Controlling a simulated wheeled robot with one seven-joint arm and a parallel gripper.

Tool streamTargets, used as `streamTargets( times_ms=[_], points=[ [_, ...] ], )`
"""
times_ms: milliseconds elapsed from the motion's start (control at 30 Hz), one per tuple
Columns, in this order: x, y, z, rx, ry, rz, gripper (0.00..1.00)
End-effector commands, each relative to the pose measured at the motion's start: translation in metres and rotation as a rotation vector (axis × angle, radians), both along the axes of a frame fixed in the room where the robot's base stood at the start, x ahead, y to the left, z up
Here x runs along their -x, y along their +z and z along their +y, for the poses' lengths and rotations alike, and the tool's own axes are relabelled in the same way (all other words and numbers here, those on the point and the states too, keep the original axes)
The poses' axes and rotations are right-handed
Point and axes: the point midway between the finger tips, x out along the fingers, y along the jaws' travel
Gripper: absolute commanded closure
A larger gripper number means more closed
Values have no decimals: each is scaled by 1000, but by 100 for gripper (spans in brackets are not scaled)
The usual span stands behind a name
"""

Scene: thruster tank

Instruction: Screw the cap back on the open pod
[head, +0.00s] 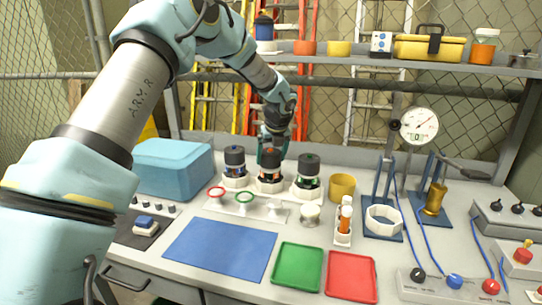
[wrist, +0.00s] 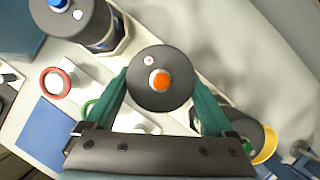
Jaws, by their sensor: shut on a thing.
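The middle pod (head: 270,185) stands in a row of three, with a dark round cap (wrist: 150,97) at its top. The cap has an orange centre and a small pale dot. My gripper (wrist: 160,78) is shut on this cap, one teal finger on each side; in the head view it comes down from above (head: 272,148). Whether the cap is seated on the pod or just above it I cannot tell. The left pod (head: 234,160), with a blue-centred top, and the right pod (head: 309,165), with a green mark, both carry dark tops.
A strip with red (head: 217,192), green and white rings lies in front of the pods. A yellow cup (head: 342,186) and a vial rack (head: 343,238) stand right. A blue case (head: 172,170) stands left. Blue mat (head: 220,249), green tray (head: 297,267) and red tray (head: 351,276) are empty.

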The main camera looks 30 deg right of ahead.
Motion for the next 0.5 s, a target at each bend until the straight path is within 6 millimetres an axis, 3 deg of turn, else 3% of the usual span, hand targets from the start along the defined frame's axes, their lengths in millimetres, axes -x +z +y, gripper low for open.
streamTargets(
  times_ms=[300,333,433,500],
  points=[
    [0,-2,0,0,0,0,67],
    [0,-2,0,0,0,0,11],
    [0,-2,0,0,0,0,0],
    [0,-2,0,0,0,0,0]
  ],
)
